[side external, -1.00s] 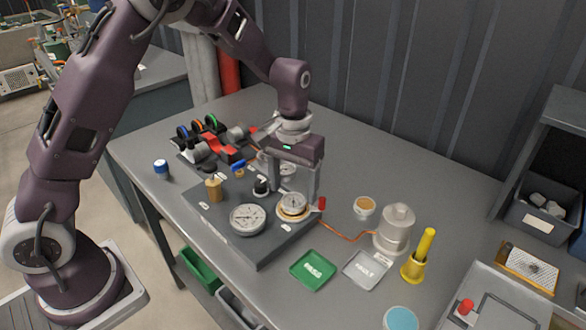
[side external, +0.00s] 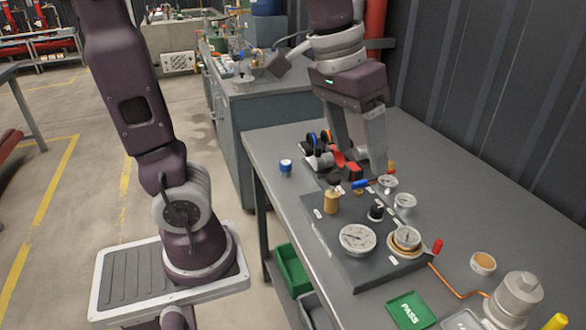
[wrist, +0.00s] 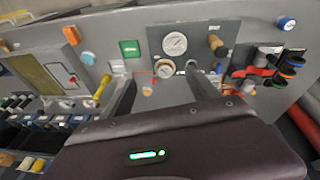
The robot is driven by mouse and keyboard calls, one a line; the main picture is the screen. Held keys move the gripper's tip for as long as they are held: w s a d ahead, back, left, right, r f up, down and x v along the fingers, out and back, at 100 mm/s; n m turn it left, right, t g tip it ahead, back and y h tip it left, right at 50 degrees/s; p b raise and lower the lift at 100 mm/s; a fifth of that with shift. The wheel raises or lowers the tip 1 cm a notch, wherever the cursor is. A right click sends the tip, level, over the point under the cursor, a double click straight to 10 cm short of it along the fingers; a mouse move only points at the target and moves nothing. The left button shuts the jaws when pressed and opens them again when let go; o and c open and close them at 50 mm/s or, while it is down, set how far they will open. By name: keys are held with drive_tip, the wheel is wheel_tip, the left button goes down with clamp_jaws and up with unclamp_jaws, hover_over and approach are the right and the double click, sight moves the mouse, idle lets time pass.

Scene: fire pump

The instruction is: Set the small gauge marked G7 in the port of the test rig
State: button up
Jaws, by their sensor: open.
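The test rig is a dark grey plate (side external: 335,251) on the bench. A small round gauge (side external: 407,237) sits face up in a brass-coloured ring at the plate's right corner; it also shows in the wrist view (wrist: 165,68). Its marking is too small to read. A larger white gauge (side external: 357,240) lies left of it, also seen in the wrist view (wrist: 174,43). Two other small gauges (side external: 405,203) (side external: 388,184) stand behind. My gripper (side external: 358,162) is open and empty, raised above the rear of the rig, apart from the small gauge.
A wooden-handled knob (side external: 331,202) and a black knob (side external: 376,211) stand on the plate. Red and black clamps (side external: 345,163) lie behind. A green PASS tray (side external: 411,310), a metal cylinder (side external: 516,298) and a copper line are at the front right. A blue-capped jar (side external: 285,167) stands left.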

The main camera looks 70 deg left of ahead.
drive_tip(key=s+f+m+t+y, duration=0.1)
drive_tip(key=s+f+t, duration=0.1)
drive_tip(key=s, duration=0.9)
drive_tip(key=shift+s+a+f+m+t, duration=0.2)
drive_tip(key=shift+a+m+t, duration=0.1)
drive_tip(key=shift+c, duration=0.2)
idle(1.1)
